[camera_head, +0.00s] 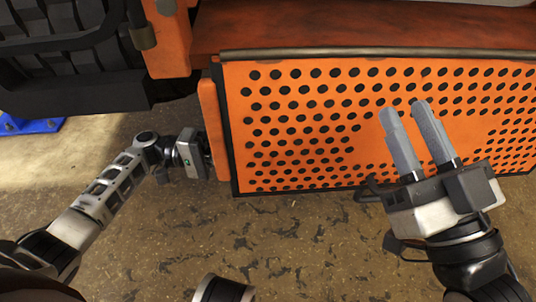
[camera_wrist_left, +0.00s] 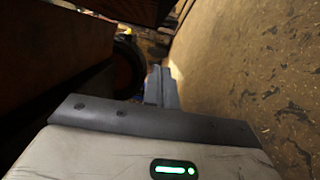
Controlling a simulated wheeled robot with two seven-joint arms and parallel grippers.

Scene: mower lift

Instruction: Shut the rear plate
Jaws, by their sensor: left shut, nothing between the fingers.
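The rear plate (camera_head: 300,190) is the orange panel with rows of black holes, in the head view, hanging below a grey bar along its top edge. I cannot tell how far it stands open. My left gripper (camera_head: 208,158) is low at the plate's left end; its fingertips are mostly hidden there. In the left wrist view its grey fingers (camera_wrist_left: 162,88) are together and empty, beside a dark orange surface. My right gripper (camera_head: 406,110) is in front of the plate's right half, fingers pointing up with a narrow gap and nothing between them. Contact with the plate is unclear.
A black tyre or track part (camera_head: 75,60) and an orange post (camera_head: 165,45) stand at upper left. A blue foot (camera_head: 30,126) rests on the floor at far left. The brown floor (camera_head: 290,240) in front of the plate is clear.

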